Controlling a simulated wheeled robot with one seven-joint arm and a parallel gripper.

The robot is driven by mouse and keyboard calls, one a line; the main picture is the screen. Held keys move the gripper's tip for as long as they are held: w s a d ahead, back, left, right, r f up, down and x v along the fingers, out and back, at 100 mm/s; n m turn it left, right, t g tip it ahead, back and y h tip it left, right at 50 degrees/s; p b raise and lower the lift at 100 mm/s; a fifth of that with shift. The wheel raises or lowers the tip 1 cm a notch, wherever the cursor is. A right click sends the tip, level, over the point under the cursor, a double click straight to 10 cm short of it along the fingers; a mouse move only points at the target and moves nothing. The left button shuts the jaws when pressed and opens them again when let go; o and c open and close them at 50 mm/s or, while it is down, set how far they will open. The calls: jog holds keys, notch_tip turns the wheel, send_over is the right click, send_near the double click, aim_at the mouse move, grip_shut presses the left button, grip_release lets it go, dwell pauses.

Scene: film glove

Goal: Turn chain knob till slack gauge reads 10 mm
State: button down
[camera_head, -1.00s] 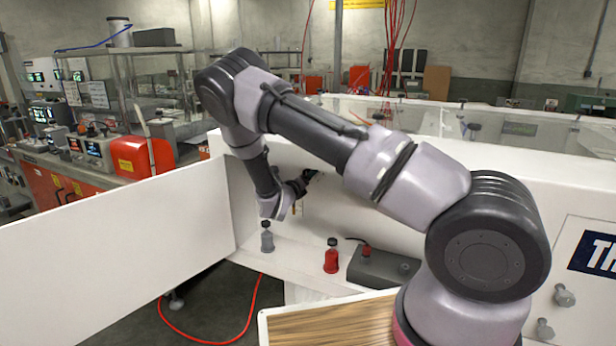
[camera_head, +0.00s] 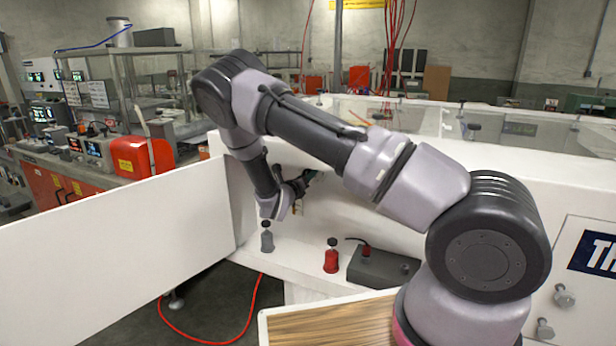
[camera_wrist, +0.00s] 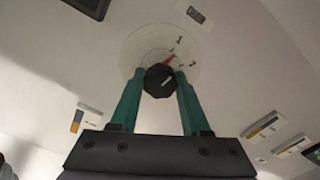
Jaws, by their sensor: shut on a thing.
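In the wrist view, my gripper (camera_wrist: 158,88) has its two green fingers on either side of a black knob (camera_wrist: 158,80) and is shut on it. The knob sits in front of a round pale dial (camera_wrist: 150,47) on a white panel. A red pointer (camera_wrist: 169,58) on the dial slants up to the right of the knob, near small dark marks. I cannot read a figure in mm. In the head view, my gripper (camera_head: 312,176) is at the white wall, and the knob is too small or hidden to make out.
A grey bottle (camera_head: 267,240) and a red bottle (camera_head: 331,258) stand on the white ledge below my arm, beside a grey box (camera_head: 375,268). A white panel (camera_head: 110,262) stands at the left. Small gauges (camera_wrist: 263,125) sit on the panel around the dial.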

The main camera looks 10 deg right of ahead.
jog(key=m, duration=0.4)
jog(key=shift+a, duration=0.1)
jog(key=m, duration=0.5)
jog(key=shift+w, duration=0.1)
jog(key=m, duration=0.4)
jog(key=shift+a+m, duration=0.1)
jog(key=shift+m, duration=0.2)
jog(key=m, duration=1.1)
jog(key=shift+r, duration=0.15)
jog(key=m, duration=0.6)
jog(key=shift+r+m, duration=0.1)
jog(key=shift+m, duration=0.3)
jog(key=shift+c, duration=1.9)
grip_release()
